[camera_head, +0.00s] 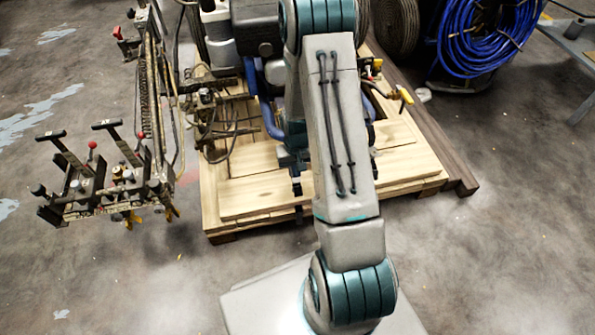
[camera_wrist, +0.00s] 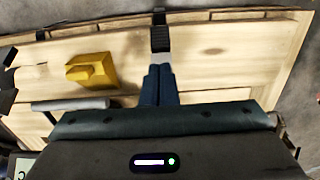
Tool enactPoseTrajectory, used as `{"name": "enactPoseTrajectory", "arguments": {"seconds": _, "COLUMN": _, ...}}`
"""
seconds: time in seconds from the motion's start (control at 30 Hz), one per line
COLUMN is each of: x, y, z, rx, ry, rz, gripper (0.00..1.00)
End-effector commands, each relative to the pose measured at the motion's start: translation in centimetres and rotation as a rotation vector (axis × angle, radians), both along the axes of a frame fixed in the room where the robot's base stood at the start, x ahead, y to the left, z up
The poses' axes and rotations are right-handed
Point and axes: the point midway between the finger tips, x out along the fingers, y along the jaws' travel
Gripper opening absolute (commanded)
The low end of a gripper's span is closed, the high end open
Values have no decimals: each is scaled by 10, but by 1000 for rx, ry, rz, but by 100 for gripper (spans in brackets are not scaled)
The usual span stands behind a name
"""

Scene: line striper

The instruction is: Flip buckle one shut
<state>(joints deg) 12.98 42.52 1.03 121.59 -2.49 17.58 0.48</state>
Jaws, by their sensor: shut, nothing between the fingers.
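My gripper (camera_head: 297,186) shows in the head view below my arm, over the front part of the wooden pallet. In the wrist view its dark fingertips (camera_wrist: 160,32) are together with nothing between them, above pale wood. A yellow block-shaped piece (camera_wrist: 92,70) lies to the left of the fingers in the wrist view, apart from them. I cannot tell whether it is a buckle. The line striper (camera_head: 208,105) stands on the pallet, partly hidden behind my arm. No part can be made out clearly as buckle one.
The wooden pallet (camera_head: 240,205) fills the middle. A lever panel (camera_head: 95,185) juts out at the left. A yellow-handled fitting (camera_head: 405,96) sticks out right of my arm. A blue hose coil (camera_head: 485,45) stands at the back right.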

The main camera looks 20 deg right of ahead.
Motion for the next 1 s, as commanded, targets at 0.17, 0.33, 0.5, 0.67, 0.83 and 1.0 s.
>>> {"name": "enactPoseTrajectory", "arguments": {"seconds": 0.17, "x": 0, "y": 0, "z": 0, "rx": 0, "ry": 0, "rz": 0, "gripper": 0}}
{"name": "enactPoseTrajectory", "arguments": {"seconds": 0.33, "x": 0, "y": 0, "z": 7, "rx": 0, "ry": 0, "rz": 0, "gripper": 0}}
{"name": "enactPoseTrajectory", "arguments": {"seconds": 0.5, "x": -1, "y": 1, "z": 28, "rx": 0, "ry": 0, "rz": 1, "gripper": 0}}
{"name": "enactPoseTrajectory", "arguments": {"seconds": 0.67, "x": -9, "y": 3, "z": 55, "rx": 0, "ry": 1, "rz": 2, "gripper": 0}}
{"name": "enactPoseTrajectory", "arguments": {"seconds": 0.83, "x": -40, "y": 8, "z": 80, "rx": 0, "ry": 0, "rz": 2, "gripper": 0}}
{"name": "enactPoseTrajectory", "arguments": {"seconds": 1.0, "x": -61, "y": 12, "z": 99, "rx": 0, "ry": 0, "rz": 2, "gripper": 0}}
